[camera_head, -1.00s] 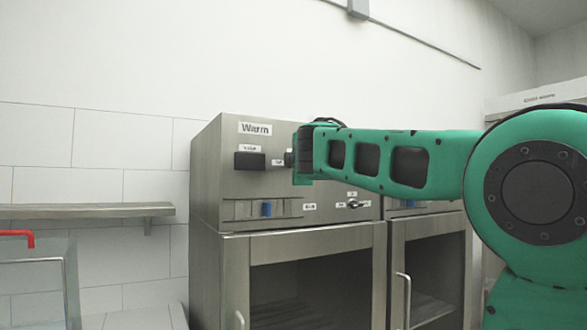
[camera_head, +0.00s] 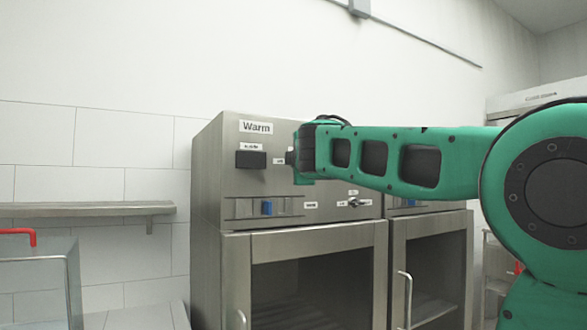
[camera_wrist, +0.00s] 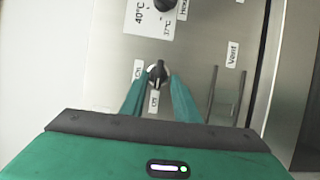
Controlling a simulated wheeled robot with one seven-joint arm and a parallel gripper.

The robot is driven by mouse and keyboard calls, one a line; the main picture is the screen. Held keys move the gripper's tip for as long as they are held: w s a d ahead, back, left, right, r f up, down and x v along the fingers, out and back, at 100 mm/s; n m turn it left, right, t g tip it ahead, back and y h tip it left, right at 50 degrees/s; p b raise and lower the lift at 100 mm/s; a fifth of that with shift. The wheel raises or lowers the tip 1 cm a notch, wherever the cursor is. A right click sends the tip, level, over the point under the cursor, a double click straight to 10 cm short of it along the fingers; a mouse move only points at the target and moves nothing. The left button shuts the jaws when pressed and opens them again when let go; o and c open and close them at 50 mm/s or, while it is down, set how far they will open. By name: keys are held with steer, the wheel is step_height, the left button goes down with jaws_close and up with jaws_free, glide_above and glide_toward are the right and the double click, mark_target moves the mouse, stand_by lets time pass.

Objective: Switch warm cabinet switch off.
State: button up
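The warm cabinet (camera_head: 212,185) is a steel unit with a "Warm" label, left of my arm in the head view. In the wrist view, a small dark rotary switch (camera_wrist: 157,73) sits on its panel beside the labels "On" and "Off". My gripper (camera_wrist: 160,76) has its two green fingers on either side of this switch, tips close to it. Whether they touch or grip it cannot be told. In the head view the gripper's fingers are hidden behind my arm's end, and the switch is largely covered.
A vent slider with a blue knob (camera_head: 266,208) is below the switch. A dark knob (camera_wrist: 163,4) beside a temperature label stands close by. A dark block (camera_head: 250,160) sticks out of the panel. A steel wall shelf (camera_head: 85,210) is at left.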

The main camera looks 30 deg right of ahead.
steer(key=v, duration=0.9)
steer(key=shift+a, duration=0.2)
steer(key=shift+s+f, duration=0.1)
steer(key=shift+s, duration=0.05)
steer(key=s+d+f+m+g+y, duration=0.1)
steer(key=s+d+f+m+g, duration=0.25)
steer(key=f, duration=0.65)
steer(key=s+d+f+m+g, duration=0.2)
steer(key=s+f+m, duration=0.15)
steer(key=f, duration=0.65)
steer(key=s+d+f+m+g+y, duration=0.1)
steer(key=s+d+f+m+g, duration=0.3)
steer(key=f, duration=0.6)
steer(key=s+a+f+m+g+y, duration=0.2)
steer(key=s+a+f+m+g, duration=0.1)
steer(key=s+f, duration=0.7)
steer(key=s+a+f+m+g+y, duration=0.3)
steer(key=s+f+m, duration=0.3)
steer(key=s+f, duration=0.4)
steer(key=s+a+g, duration=0.1)
steer(key=s, duration=0.3)
steer(key=shift+s+f, duration=0.25)
steer(key=shift+f, duration=0.05)
